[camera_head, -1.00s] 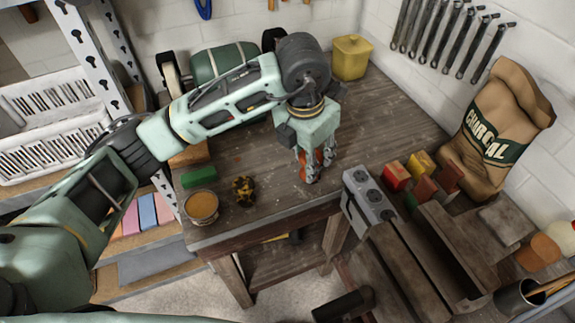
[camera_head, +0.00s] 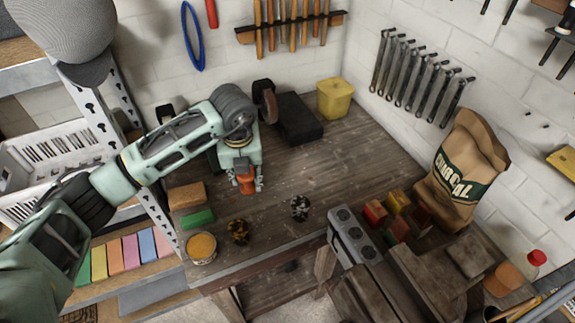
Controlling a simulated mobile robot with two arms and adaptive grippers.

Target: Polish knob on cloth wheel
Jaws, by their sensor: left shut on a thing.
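My left gripper (camera_head: 245,185) is shut on a red-orange knob (camera_head: 246,184), with its fingers pointing down over the back left of the wooden bench (camera_head: 330,168). I cannot tell whether the knob clears the bench top. The bench grinder stands behind my arm, mostly hidden. Its dark brown wheel (camera_head: 265,101) shows to the right of my wrist, and a black part (camera_head: 165,112) shows on the left. The cloth wheel is not clearly seen. A black-and-white mottled knob (camera_head: 300,208) and a yellow-and-black one (camera_head: 238,231) stand nearer the front edge. My right gripper is not in view.
A green bar (camera_head: 198,218), a brown block (camera_head: 186,195) and a tin of orange paste (camera_head: 201,248) sit at the bench's left. A black block (camera_head: 298,118) and yellow canister (camera_head: 334,98) stand at the back. A grey vise (camera_head: 354,235) is front right. The middle right is clear.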

